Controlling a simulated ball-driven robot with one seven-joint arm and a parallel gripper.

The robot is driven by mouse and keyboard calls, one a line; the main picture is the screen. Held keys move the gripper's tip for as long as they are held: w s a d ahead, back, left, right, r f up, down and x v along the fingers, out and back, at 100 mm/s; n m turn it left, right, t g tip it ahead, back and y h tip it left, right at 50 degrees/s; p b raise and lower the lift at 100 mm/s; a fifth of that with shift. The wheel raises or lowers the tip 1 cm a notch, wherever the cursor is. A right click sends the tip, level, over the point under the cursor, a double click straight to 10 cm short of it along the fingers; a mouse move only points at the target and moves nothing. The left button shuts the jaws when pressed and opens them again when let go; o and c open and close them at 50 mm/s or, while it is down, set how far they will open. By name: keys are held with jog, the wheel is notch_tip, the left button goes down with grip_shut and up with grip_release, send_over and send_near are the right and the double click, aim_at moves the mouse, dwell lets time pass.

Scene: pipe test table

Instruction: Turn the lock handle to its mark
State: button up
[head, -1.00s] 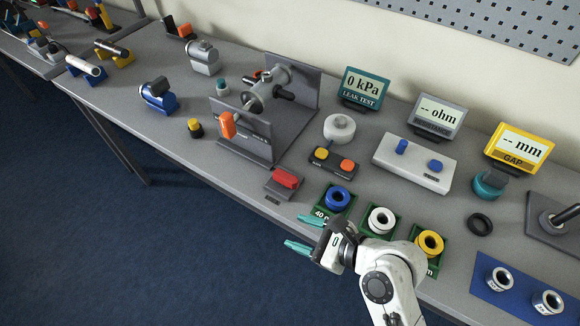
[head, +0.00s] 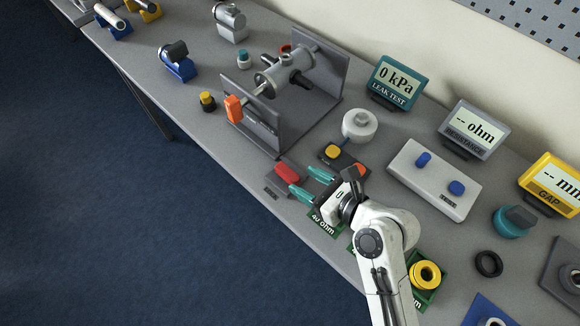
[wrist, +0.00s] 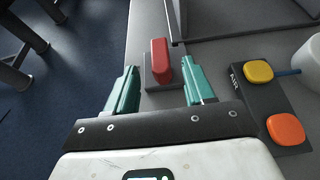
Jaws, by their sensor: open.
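A red handle (head: 288,173) sits on a small grey base (head: 276,188) near the table's front edge and looks like the lock handle. Its mark cannot be made out. In the wrist view the red handle (wrist: 160,62) lies straight ahead, between the lines of the two fingers. My gripper (head: 307,183) is open, with teal fingers just to the right of the red handle in the head view. The wrist view shows my gripper (wrist: 158,84) empty; whether a fingertip touches the base cannot be told.
A pipe rig (head: 285,75) with an orange handle (head: 233,109) stands behind and left. A button box (head: 334,154) with yellow and orange buttons is close to the gripper. A white round part (head: 360,126) and a grey test box (head: 432,180) stand right.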

aim_at(289, 172)
jog(key=x, duration=0.7)
jog(key=shift+c, duration=0.3)
jog(key=shift+d, duration=0.1)
jog(key=c, duration=0.9)
